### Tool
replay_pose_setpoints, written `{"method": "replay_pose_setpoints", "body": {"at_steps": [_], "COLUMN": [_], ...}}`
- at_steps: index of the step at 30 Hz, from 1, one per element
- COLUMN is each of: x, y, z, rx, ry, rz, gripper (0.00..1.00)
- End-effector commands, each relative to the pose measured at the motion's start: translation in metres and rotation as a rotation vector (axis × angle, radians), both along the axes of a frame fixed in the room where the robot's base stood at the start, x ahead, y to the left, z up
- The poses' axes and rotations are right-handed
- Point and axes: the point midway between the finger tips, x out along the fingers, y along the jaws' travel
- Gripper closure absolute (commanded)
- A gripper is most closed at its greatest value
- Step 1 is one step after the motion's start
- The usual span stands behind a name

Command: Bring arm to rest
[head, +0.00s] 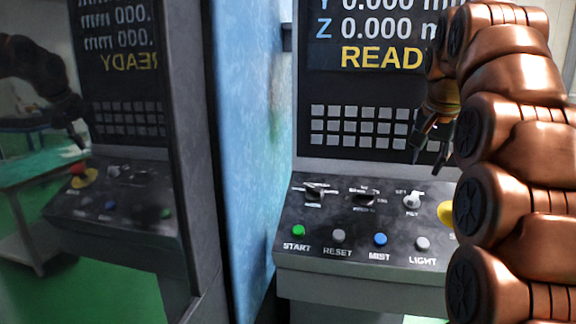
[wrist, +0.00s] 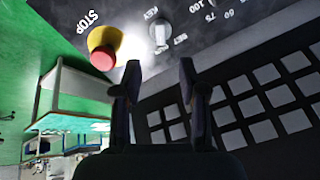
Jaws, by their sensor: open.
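My copper-coloured arm fills the right side of the head view. My gripper (head: 430,150) hangs at its end in front of the control console, just above the key switch (head: 413,202). In the wrist view my gripper (wrist: 157,75) shows two dark fingers apart with nothing between them. The key switch also shows in the wrist view (wrist: 159,33), beyond the fingertips. The red and yellow stop button (wrist: 103,52) is to the left of the fingers there. In the head view my arm partly hides the stop button (head: 445,213).
The console panel (head: 330,222) carries green START, grey RESET, blue MIST and grey LIGHT buttons and two rotary knobs. A keypad (head: 358,127) and a screen (head: 370,45) reading READY are above. A dark reflective glass panel (head: 185,120) stands at left. Green floor (wrist: 30,90) shows in the wrist view.

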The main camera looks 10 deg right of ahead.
Motion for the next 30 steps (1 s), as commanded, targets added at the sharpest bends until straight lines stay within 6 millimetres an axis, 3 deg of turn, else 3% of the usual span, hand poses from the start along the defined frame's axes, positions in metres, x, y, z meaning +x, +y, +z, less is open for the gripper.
{"method": "replay_pose_setpoints", "body": {"at_steps": [5,14,23,30], "x": [-0.006,-0.036,-0.085,-0.137], "y": [0.017,0.073,0.125,0.16], "z": [-0.009,-0.05,-0.1,-0.144], "rx": [0.0,0.0,0.003,0.008], "ry": [0.033,0.149,0.265,0.355], "rz": [0.054,0.236,0.418,0.557], "gripper": [0.58,0.58,0.58,0.58]}}
